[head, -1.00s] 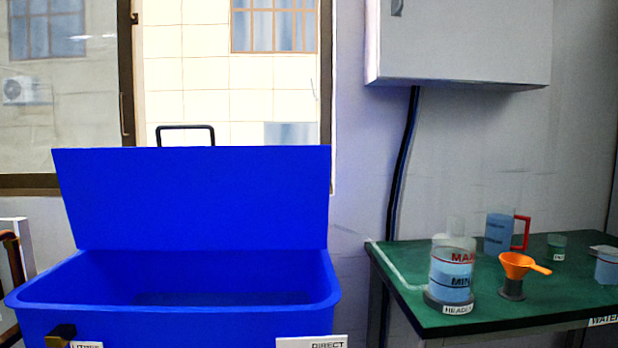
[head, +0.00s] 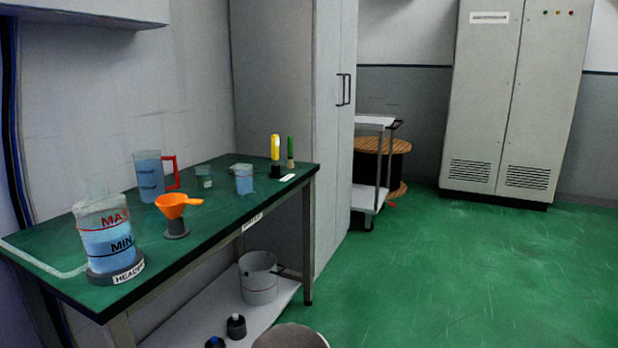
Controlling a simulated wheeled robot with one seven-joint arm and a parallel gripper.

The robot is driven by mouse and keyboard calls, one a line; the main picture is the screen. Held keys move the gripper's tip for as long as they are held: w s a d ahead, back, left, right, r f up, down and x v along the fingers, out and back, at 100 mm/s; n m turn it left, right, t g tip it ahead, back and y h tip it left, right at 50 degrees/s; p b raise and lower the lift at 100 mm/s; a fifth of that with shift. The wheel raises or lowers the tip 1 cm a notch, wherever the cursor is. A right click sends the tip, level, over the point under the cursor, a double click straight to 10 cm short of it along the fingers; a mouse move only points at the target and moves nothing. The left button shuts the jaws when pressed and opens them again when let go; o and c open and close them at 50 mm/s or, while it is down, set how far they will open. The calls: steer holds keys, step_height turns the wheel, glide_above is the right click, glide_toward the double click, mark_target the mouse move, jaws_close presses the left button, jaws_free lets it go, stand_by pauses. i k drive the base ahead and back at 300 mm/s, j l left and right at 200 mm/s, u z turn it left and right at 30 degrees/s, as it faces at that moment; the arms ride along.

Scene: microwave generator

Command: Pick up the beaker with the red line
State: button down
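A small clear beaker (head: 244,180) with blue liquid stands on the green-topped table (head: 218,213), right of the orange funnel. It is too small for me to be sure of a red line on it. A large clear header vessel (head: 107,238) with blue liquid, a red MAX mark and a black MIN mark stands at the table's near left end. A jug (head: 150,179) with blue liquid and a red handle stands behind the funnel. My gripper is not in view.
The orange funnel (head: 176,204) sits on a dark stand. A small jar (head: 204,178) and yellow and green upright tools (head: 275,150) share the table. A bucket (head: 258,280) stands on the lower shelf. A tall cabinet (head: 290,110) adjoins the table. The green floor (head: 450,270) at right is open.

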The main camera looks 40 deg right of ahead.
mark_target(243, 173)
steer(key=z, duration=0.6)
steer(key=u, duration=2.45)
steer(key=z, duration=2.45)
steer(key=i+z, duration=0.2)
steer(key=i, duration=0.4)
